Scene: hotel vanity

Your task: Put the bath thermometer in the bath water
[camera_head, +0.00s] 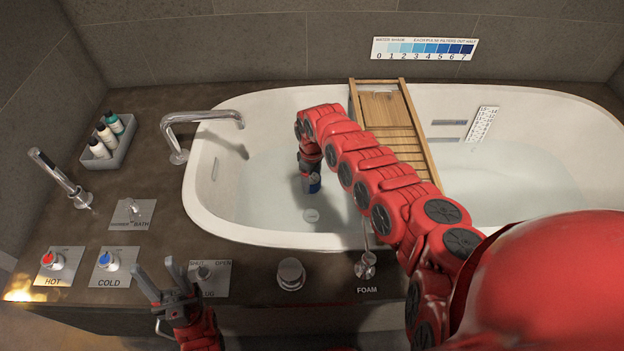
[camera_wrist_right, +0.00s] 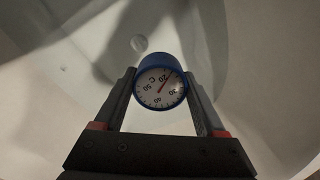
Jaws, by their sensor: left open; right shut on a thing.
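The bath thermometer (camera_wrist_right: 160,87) is a round white dial in a blue casing, held between the fingers of my right gripper (camera_wrist_right: 160,98). In the head view my right arm reaches over the near rim of the bathtub (camera_head: 270,238). My left gripper (camera_head: 166,287) is open and empty in front of the deck, near the plug control.
A wooden bath tray (camera_head: 428,157) lies across the tub, right of my right gripper. A chrome spout (camera_head: 203,118) reaches over the left rim. HOT (camera_head: 48,259) and COLD (camera_head: 107,261) knobs sit on the near deck. A bottle tray (camera_head: 109,153) stands at left.

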